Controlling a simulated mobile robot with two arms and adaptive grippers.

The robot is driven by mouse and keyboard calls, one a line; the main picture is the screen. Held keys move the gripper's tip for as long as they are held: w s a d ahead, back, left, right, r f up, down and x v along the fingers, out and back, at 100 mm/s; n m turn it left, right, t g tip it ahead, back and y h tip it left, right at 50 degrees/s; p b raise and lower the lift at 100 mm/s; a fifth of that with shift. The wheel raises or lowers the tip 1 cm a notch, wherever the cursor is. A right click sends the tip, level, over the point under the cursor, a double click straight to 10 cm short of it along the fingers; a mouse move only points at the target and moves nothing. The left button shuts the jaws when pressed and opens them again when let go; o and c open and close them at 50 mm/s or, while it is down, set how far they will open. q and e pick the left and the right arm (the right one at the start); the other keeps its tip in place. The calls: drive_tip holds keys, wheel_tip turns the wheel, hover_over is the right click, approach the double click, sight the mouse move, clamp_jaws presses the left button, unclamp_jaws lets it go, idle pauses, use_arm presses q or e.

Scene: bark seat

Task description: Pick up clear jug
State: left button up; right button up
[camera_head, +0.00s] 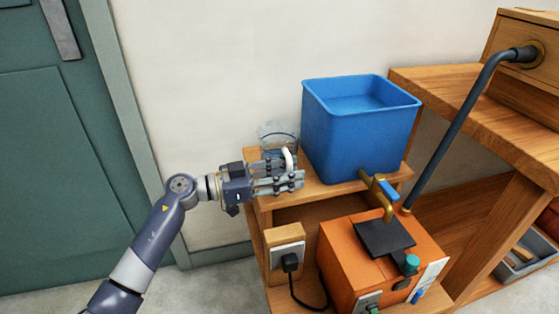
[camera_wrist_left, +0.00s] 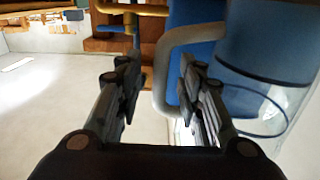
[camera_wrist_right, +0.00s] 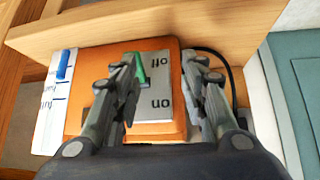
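The clear jug (camera_head: 279,133) stands on the wooden shelf, left of the blue tub, partly hidden behind my left gripper (camera_head: 299,178). Its pale curved handle (camera_head: 290,160) shows just above the fingers. In the left wrist view, the fingers of my left gripper (camera_wrist_left: 157,75) are apart. The grey handle (camera_wrist_left: 163,85) shows in the gap between them, nearer the right finger, and the jug's clear body (camera_wrist_left: 262,108) lies to the right. I see no grip on it. My right gripper (camera_wrist_right: 160,70) is open and empty, facing an orange box; the head view does not show it.
The blue tub (camera_head: 355,130) stands on the shelf (camera_head: 330,190) right beside the jug, with a brass tap (camera_head: 377,190) below it. The orange box (camera_head: 365,265) with switches sits lower in front. A dark pipe (camera_head: 460,130) rises at right. A green door (camera_head: 55,150) is at left.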

sight(290, 158)
use_arm(q)
drive_tip(key=shift+d, duration=0.25)
use_arm(e)
drive_tip(key=shift+w+a+r, duration=0.1)
drive_tip(key=shift+w+r, duration=0.1)
drive_tip(key=shift+w, duration=0.15)
use_arm(q)
clamp_jaws()
drive_tip(key=shift+w+r, duration=0.1)
wheel_tip(290, 158, up, 5)
drive_tip(key=shift+f+p, duration=0.1)
drive_tip(key=shift+p, duration=1)
wheel_tip(290, 158, up, 4)
drive_tip(key=shift+r+p, duration=0.1)
drive_tip(key=shift+p, duration=0.7)
drive_tip(key=shift+r, duration=0.45)
use_arm(e)
drive_tip(key=s+d+f+g+h, duration=0.1)
drive_tip(key=s+g, duration=0.3)
drive_tip(key=s, duration=0.4)
drive_tip(key=shift+s+d+f, duration=0.25)
drive_tip(key=shift+d+f, duration=0.35)
drive_tip(key=shift+d, duration=0.25)
